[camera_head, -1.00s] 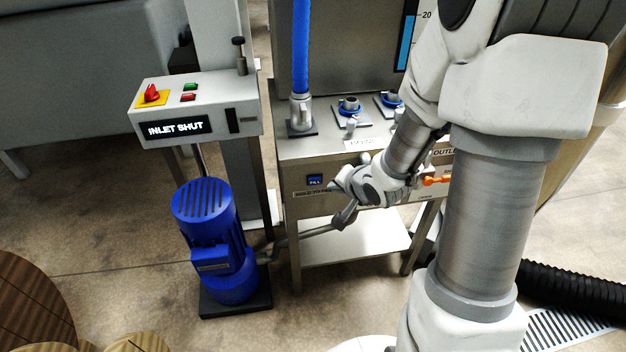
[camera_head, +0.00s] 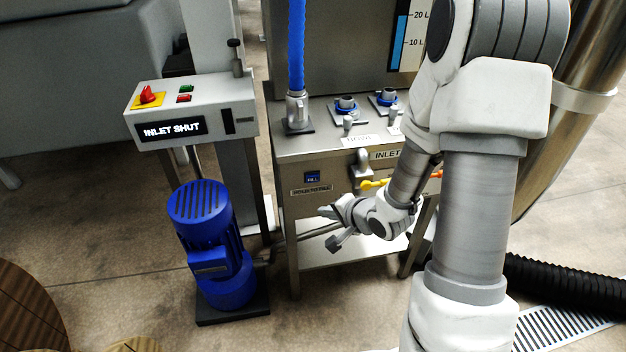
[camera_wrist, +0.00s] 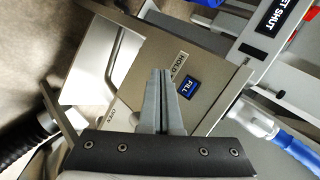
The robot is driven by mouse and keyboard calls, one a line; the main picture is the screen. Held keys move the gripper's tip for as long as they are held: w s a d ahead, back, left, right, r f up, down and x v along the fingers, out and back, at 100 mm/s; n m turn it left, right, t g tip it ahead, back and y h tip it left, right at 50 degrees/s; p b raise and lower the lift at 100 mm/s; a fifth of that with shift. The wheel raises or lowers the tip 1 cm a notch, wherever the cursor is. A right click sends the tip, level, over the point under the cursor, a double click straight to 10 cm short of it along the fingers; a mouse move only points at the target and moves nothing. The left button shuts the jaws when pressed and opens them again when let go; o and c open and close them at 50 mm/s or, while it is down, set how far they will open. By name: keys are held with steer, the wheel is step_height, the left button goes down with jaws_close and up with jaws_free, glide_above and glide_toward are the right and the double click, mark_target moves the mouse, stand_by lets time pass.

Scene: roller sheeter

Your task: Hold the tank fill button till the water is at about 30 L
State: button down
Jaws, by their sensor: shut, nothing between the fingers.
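The FILL button (camera_head: 312,177) is a small blue square on the front panel of the steel cabinet. It also shows in the wrist view (camera_wrist: 189,87), right of my fingertips. My gripper (camera_head: 324,210) is shut and empty, in front of the cabinet and lower than the button. In the wrist view my closed fingers (camera_wrist: 160,72) point toward the panel beside the button, apparently not touching it. The tank gauge (camera_head: 401,42) at the top of the head view has a blue water column reaching about the 20 L mark; its upper part is cut off.
A control box (camera_head: 193,108) reading INLET SHUT stands at left, above a blue motor (camera_head: 212,240). A yellow handle (camera_head: 372,184) is on the panel near my wrist. A blue hose (camera_head: 297,45) rises from the cabinet top. A black hose (camera_head: 560,285) lies at right.

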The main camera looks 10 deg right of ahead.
mark_target(312, 183)
steer(key=shift+w+p, duration=0.7)
steer(key=shift+w, duration=3.55)
steer(key=shift+w, duration=0.15)
steer(key=shift+w+p, duration=0.3)
steer(key=shift+p, duration=0.1)
steer(key=shift+w+p, duration=0.3)
steer(key=shift+w, duration=0.2)
stand_by(2.7)
